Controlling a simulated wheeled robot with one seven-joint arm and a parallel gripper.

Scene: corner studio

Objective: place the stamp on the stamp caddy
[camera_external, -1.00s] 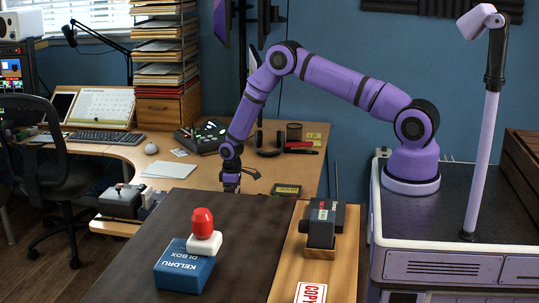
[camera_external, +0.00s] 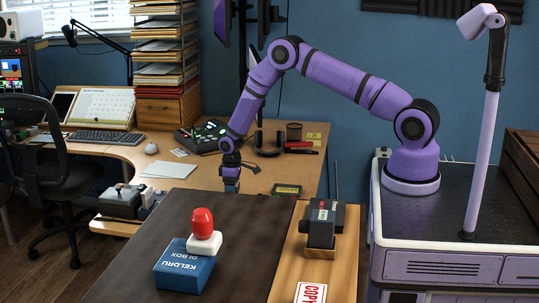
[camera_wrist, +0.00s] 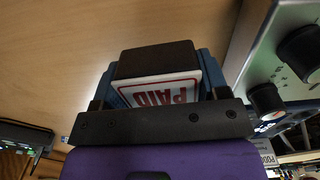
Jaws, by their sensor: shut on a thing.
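My gripper (camera_external: 231,186) hangs at the near edge of the wooden desk, behind the dark table top. In the wrist view my gripper (camera_wrist: 160,88) is shut on a stamp (camera_wrist: 160,60) with a dark brown top and a white label reading PAID in red. In the outside view the stamp is too small to make out clearly. I cannot identify the stamp caddy for certain. A black block-shaped item (camera_external: 322,216) sits on a small wooden base on the light wooden strip, to the right of my gripper. A white label with red COPY lettering (camera_external: 311,292) shows at the bottom edge.
A blue DI box (camera_external: 184,270) with a red-and-white object (camera_external: 204,232) on it stands on the dark table top (camera_external: 150,240). A panel with black knobs (camera_wrist: 285,60) is close at right in the wrist view. Headphones (camera_external: 267,146) lie on the desk.

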